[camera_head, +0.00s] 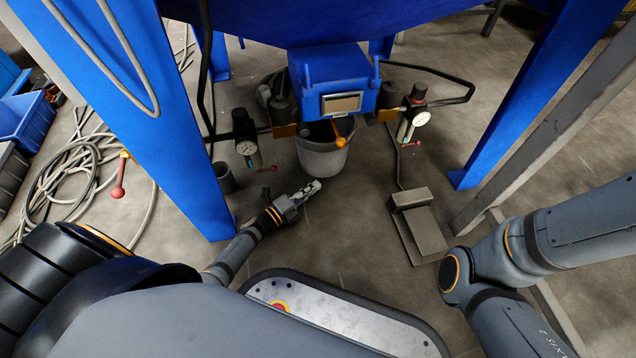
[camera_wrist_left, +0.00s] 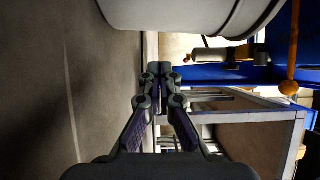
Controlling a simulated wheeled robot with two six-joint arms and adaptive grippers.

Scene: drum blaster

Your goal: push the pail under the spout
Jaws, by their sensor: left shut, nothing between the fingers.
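The grey pail (camera_head: 322,160) stands upright on the floor. Its rim is partly hidden by the blue spout housing (camera_head: 330,65) above it, so I cannot tell how well it lines up with the outlet. My left gripper (camera_head: 315,185) is shut and empty, low over the floor just in front of the pail. In the left wrist view, the shut fingers (camera_wrist_left: 161,72) point ahead, and the pail (camera_wrist_left: 195,14) fills the top edge beside them. I cannot tell whether they touch. My right arm is at the right of the head view, its gripper out of frame.
Gauges (camera_head: 246,147) and valves flank the spout. A small orange-knobbed lever (camera_head: 339,141) hangs before the pail. A grey foot pedal (camera_head: 415,215) lies right of the pail. Blue legs (camera_head: 185,120) stand on both sides. Coiled hoses (camera_head: 75,170) lie at left.

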